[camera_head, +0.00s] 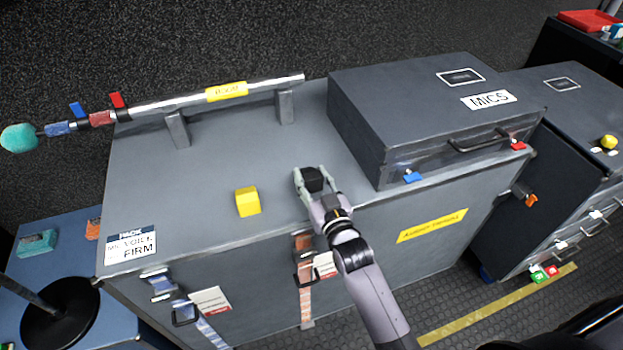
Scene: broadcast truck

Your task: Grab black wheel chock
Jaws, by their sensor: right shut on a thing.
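The black wheel chock (314,178) is between the fingers of my right gripper (311,180), at the front part of the grey case top. The right gripper is shut on it. The fingers partly hide the chock, and I cannot tell whether it touches the case top. A yellow block (248,202), likely another chock, sits on the case top to the left of the gripper, apart from it. My left gripper is not in view.
A grey MICS case (400,110) stands on the large grey case (140,190), right of my gripper. A boom pole (190,97) lies on two supports at the back left. Straps hang down the front. The case top's middle is clear.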

